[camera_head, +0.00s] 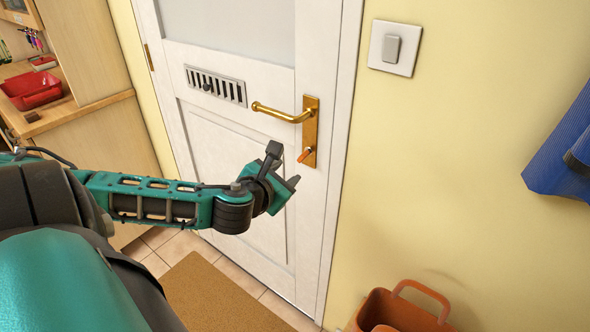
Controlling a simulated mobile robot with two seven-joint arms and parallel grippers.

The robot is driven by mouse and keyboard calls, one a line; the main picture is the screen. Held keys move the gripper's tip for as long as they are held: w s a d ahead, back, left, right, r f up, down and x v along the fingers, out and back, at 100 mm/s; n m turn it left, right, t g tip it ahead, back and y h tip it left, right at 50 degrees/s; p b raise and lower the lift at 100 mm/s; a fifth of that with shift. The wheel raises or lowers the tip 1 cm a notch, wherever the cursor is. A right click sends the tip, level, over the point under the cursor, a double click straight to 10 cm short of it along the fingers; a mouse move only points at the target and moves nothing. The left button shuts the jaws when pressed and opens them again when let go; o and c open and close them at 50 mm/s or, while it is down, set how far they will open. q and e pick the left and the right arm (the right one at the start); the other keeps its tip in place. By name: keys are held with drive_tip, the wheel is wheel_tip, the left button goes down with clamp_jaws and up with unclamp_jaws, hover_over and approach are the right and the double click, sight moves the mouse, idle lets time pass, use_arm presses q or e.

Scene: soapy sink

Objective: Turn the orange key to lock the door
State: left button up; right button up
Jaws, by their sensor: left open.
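The orange key (305,155) sits in the lower part of the brass lock plate (311,128), below the brass door handle (280,113). The plate is on the right side of the white door (235,138), which looks closed in its frame. My left gripper (284,168) is in front of the door, just left of and slightly below the key. Its jaws are open and empty, and it appears apart from the key. My right gripper is out of view.
A light switch (391,48) is on the yellow wall. An orange basket (400,312) stands at bottom right, and blue cloth (563,150) hangs at right. A wooden counter with a red bin (32,90) is at left. A brown mat (215,295) lies before the door.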

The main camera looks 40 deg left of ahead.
sight(304, 155)
use_arm(q)
drive_tip(key=shift+m, duration=0.5)
drive_tip(key=x, duration=0.4)
drive_tip(key=r+x, duration=0.1)
drive_tip(key=x, duration=0.8)
drive_tip(key=shift+w+a+r, duration=0.15)
drive_tip(key=shift+r, duration=0.05)
clamp_jaws()
